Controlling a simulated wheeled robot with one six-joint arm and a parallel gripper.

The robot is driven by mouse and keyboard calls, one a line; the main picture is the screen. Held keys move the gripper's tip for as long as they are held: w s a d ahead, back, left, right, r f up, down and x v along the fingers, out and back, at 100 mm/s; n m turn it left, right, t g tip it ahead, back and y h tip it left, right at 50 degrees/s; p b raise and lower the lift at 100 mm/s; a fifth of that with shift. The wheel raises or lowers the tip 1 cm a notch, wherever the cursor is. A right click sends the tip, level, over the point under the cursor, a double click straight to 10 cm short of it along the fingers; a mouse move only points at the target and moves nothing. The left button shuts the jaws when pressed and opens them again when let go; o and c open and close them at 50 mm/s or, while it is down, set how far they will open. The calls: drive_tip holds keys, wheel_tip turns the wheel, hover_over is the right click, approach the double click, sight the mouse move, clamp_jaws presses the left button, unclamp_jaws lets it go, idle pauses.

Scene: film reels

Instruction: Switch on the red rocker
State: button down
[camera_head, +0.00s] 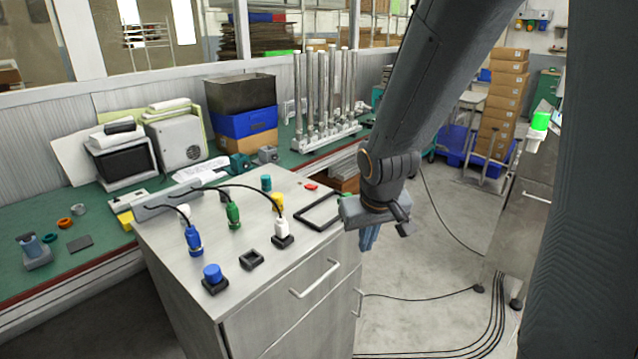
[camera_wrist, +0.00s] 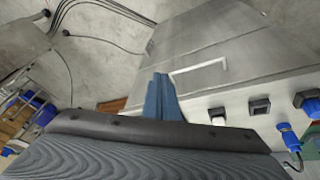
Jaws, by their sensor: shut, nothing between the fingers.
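A small red piece, apparently the red rocker (camera_head: 311,186), sits on the metal cabinet top (camera_head: 165,235) near its back right edge. Its tilt is too small to read, and I do not see it in the wrist view. My gripper (camera_head: 368,238) hangs past the cabinet's right edge, to the right of and nearer than the red piece, apart from it. Its blue fingers are together and empty. They also show in the wrist view (camera_wrist: 160,90).
The cabinet top carries a black rectangular frame (camera_head: 318,212), a white plug (camera_head: 282,229), a green plug (camera_head: 233,213), a blue plug (camera_head: 193,240) with cables, and a blue knob (camera_head: 212,274). Cables lie on the floor to the right. A green bench (camera_head: 85,245) stands behind.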

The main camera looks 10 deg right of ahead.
drive_tip(key=w+d+r+n+t+y, duration=0.1)
drive_tip(key=w+r+n+t+y, duration=0.1)
drive_tip(key=w, duration=1.2)
drive_tip(key=w+d+r+n+t+y, duration=0.1)
drive_tip(key=w+n+t+y, duration=0.3)
drive_tip(key=w, duration=1.1)
drive_tip(key=y, duration=0.2)
drive_tip(key=shift+w+d+r+n+t+y, duration=0.25)
drive_tip(key=shift+d+r+n+t+y, duration=0.05)
drive_tip(key=shift+d+r+n, duration=0.1)
drive_tip(key=p, duration=0.2)
hover_over(320, 193)
wheel_tip(320, 193, down, 4)
drive_tip(key=shift+r, duration=0.15)
drive_tip(key=f, duration=0.1)
drive_tip(key=f+p, duration=0.1)
drive_tip(key=f, duration=0.1)
drive_tip(key=shift+w, duration=0.25)
drive_tip(key=shift+s+f+p, duration=0.1)
drive_tip(key=shift+f+p, duration=0.4)
drive_tip(key=shift+f, duration=0.2)
drive_tip(key=shift+f, duration=0.1)
